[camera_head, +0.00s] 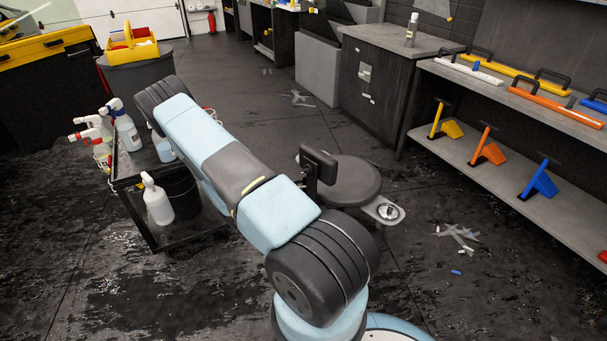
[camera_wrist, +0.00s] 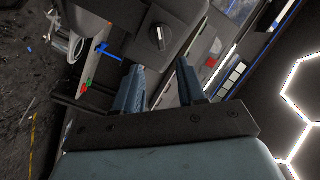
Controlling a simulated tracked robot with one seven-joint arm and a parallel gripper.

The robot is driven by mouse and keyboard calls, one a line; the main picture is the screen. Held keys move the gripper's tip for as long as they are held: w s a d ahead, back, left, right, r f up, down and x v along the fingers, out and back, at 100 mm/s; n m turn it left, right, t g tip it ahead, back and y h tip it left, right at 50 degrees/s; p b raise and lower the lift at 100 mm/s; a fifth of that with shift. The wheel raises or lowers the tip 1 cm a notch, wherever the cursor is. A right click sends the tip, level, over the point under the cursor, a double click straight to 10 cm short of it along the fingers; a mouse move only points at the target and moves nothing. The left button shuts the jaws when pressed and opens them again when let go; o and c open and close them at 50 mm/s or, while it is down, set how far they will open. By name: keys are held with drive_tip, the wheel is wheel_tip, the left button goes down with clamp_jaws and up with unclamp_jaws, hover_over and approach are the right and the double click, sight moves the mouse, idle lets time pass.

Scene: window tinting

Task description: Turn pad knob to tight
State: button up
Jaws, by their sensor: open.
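A round dark knob with a light marker line (camera_wrist: 158,37) sits on a grey panel (camera_wrist: 181,10) at the top middle of the wrist view. I take it for the pad knob; any tight or loose marking is too small to read. My gripper (camera_wrist: 162,66) is in the lower middle of the wrist view. Its two blue-grey fingers are apart with nothing between them. The knob appears beyond the fingertips, apart from them. In the head view my arm crosses the middle, and neither gripper nor knob can be made out.
A black cart (camera_head: 150,235) with spray bottles (camera_head: 157,200) stands left of my arm. A round black stool (camera_head: 350,183) is just right of it. Shelves with orange and blue tools (camera_head: 540,181) line the right. Floor between stool and shelves is mostly open, with small litter.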

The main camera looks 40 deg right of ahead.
sight(304, 172)
drive_tip(key=d, duration=1.1)
drive_tip(key=shift+w+d, duration=0.1)
drive_tip(key=shift+d, duration=0.1)
clamp_jaws()
